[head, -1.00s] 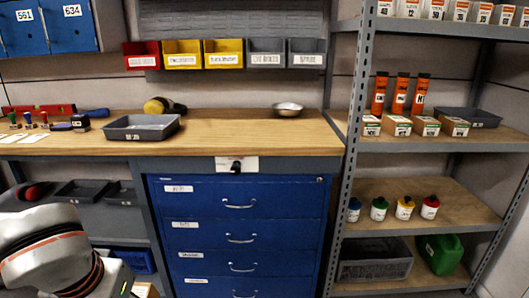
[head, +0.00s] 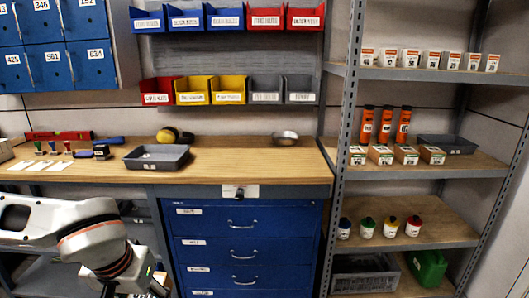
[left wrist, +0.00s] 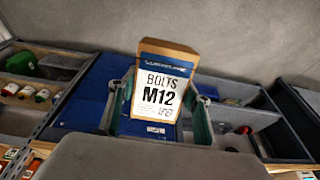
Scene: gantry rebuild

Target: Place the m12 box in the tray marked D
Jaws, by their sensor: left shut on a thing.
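The m12 box (left wrist: 157,88) is a brown carton with a white and blue label reading "BOLTS M12". In the left wrist view it stands between the two fingers of my left gripper (left wrist: 160,118), which is shut on it. In the head view my left arm reaches in at the lower left, and its gripper end is partly cut off by the bottom edge. A dark grey tray (head: 135,163) lies on the bench; its small label is too small to read. No tray letter D is legible. My right gripper is not in view.
Another dark tray (head: 432,138) is on the rack shelf beside small boxes (head: 406,155) and orange tubes (head: 385,126). Stamps (head: 52,148) and a tape-like yellow-black item (head: 168,135) are on the bench. The wooden bench top (head: 240,165) is mostly clear right of the tray.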

